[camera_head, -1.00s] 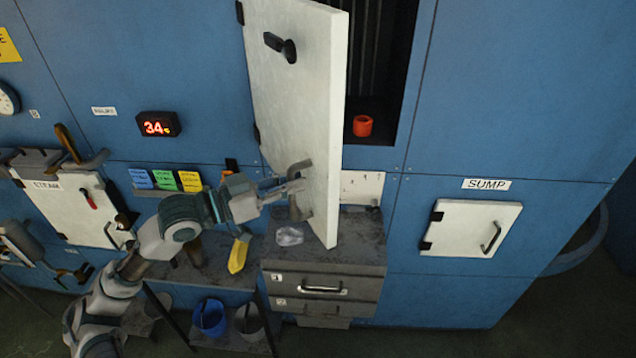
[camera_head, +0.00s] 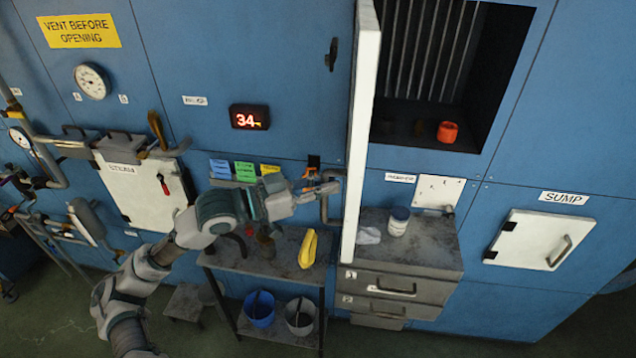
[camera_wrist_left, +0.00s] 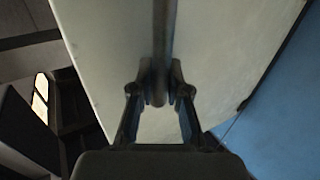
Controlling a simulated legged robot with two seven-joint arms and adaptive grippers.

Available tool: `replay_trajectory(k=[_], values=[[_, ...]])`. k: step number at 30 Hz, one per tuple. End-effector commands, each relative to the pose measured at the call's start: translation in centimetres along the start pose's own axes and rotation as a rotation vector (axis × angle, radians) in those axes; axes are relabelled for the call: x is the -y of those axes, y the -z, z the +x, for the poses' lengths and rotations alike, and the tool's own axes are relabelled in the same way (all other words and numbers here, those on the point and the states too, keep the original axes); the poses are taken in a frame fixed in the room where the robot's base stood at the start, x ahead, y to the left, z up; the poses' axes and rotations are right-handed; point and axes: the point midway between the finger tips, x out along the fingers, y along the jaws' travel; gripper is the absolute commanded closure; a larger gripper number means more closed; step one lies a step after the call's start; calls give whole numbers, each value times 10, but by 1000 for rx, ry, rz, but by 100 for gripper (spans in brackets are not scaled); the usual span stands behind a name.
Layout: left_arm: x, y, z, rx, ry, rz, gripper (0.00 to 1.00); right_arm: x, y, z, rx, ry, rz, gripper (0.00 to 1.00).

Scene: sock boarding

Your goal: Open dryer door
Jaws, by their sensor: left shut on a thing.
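The dryer door (camera_head: 364,120) is a tall white panel, swung out and seen nearly edge-on in the head view. The dark dryer opening (camera_head: 470,60) shows to its right, with vertical bars at the back and an orange cup-like object (camera_head: 447,132) on its floor. My left gripper (camera_head: 324,188) is at the grey door handle (camera_head: 325,206) on the door's left face. In the left wrist view, the gripper (camera_wrist_left: 160,95) is shut around the handle bar (camera_wrist_left: 164,40), in front of the pale door panel (camera_wrist_left: 110,40). My right gripper is not in view.
A drawer cabinet (camera_head: 410,262) stands below the opening, with a white jar (camera_head: 398,221) on top. A side table (camera_head: 270,262) with a yellow object (camera_head: 308,249) is below my arm. The white sump hatch (camera_head: 540,240) is at right.

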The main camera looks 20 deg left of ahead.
Motion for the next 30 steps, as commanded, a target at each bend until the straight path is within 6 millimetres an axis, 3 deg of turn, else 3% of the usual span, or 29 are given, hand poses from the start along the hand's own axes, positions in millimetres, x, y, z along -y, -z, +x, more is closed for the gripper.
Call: replay_trajectory(k=[8,9,12,23,30], values=[[7,-1,-5,-3,4,-5,100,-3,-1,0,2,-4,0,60],[7,-1,-5,-3,4,-5,82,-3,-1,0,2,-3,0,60],[7,-1,-5,-4,3,-4,59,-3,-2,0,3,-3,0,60],[4,0,-6,-3,3,-2,59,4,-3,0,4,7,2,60],[6,-3,-31,3,5,-2,59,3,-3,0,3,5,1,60]])
